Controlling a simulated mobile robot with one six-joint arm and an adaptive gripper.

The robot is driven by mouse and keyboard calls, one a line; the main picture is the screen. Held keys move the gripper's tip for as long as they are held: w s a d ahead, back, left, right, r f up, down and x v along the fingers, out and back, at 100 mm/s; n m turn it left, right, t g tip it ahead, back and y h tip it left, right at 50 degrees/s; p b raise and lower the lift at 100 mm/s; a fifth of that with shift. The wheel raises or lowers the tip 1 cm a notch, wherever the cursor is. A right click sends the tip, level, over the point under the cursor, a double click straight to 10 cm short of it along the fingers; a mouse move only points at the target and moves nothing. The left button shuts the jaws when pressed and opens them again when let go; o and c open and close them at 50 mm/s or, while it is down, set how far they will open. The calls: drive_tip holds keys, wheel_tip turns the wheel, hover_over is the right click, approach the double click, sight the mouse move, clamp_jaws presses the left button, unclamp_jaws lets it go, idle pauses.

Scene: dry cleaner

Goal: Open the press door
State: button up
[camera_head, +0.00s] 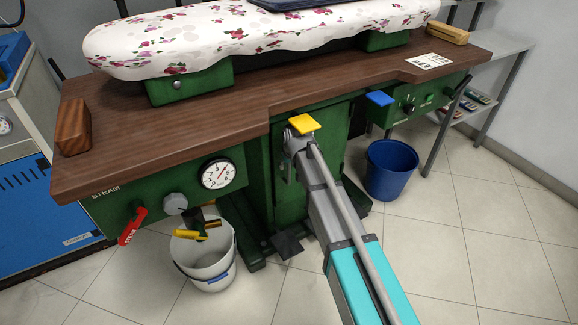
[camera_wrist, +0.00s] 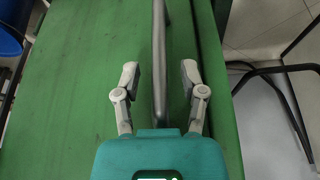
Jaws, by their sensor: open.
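The press is a green cabinet under a brown wooden top. Its green front panel (camera_head: 259,170), which appears to be the door, is partly hidden behind my arm in the head view. In the wrist view a green panel (camera_wrist: 80,100) fills most of the picture, with a dark metal bar handle (camera_wrist: 160,60) running up it. My gripper (camera_wrist: 160,75) is open, with one finger on each side of the bar. No finger is seen touching it. In the head view my arm reaches in from the bottom right and the fingertips are hard to make out.
A white bucket (camera_head: 205,262) stands at the left front, and a blue bin (camera_head: 391,168) stands right of my arm. A red lever (camera_head: 132,227) and pressure gauge (camera_head: 217,174) are on the left front.

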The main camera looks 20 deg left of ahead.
clamp_jaws()
idle(0.3)
drive_tip(key=shift+s, duration=0.15)
